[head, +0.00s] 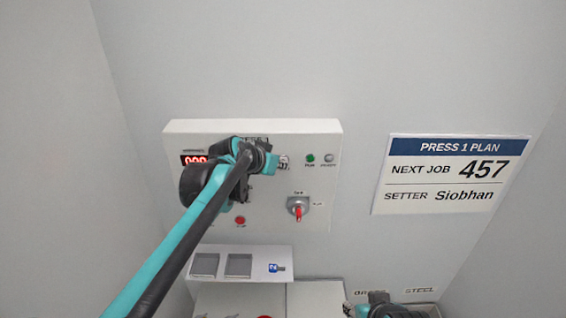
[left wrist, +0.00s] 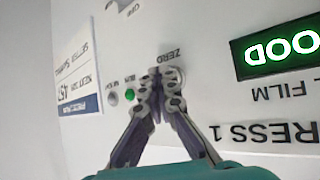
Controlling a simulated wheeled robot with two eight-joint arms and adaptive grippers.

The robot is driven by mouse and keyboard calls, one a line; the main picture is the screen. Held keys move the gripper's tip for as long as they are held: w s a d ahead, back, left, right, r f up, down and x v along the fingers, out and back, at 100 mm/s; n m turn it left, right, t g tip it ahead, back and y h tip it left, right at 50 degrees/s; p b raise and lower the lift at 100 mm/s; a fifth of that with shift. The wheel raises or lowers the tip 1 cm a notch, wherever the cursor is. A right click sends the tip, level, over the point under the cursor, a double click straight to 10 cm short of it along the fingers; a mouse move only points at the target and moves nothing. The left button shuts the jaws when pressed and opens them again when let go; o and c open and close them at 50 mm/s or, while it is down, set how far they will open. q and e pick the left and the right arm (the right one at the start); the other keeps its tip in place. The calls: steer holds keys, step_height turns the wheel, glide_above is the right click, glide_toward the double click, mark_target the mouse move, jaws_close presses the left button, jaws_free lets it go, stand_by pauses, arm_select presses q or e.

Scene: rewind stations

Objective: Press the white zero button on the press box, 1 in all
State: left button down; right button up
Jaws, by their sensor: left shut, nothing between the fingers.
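The press box (head: 325,135) is a pale panel on the back wall. My left gripper (head: 284,162) reaches across its front, and its fingertips are at the panel. In the left wrist view the fingers (left wrist: 158,76) are shut with nothing between them, just by the upside-down ZERO label (left wrist: 167,55). A pale round edge of the white zero button (left wrist: 180,76) shows beside the fingertips; the rest is hidden behind them. I cannot tell whether they touch it. My right gripper (head: 378,301) is partly in view at the bottom right; its fingers are not clear.
The box carries a lit display (head: 194,160), a green light (head: 310,158), a grey light (head: 329,158), a red-handled rotary switch (head: 298,208) and a red button (head: 240,220). A plan sign (head: 452,173) hangs at right. A lower unit (head: 265,252) stands below.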

arm_select(q)
steer(key=shift+s, duration=0.85)
steer(key=s, duration=0.5)
stand_by(0.6)
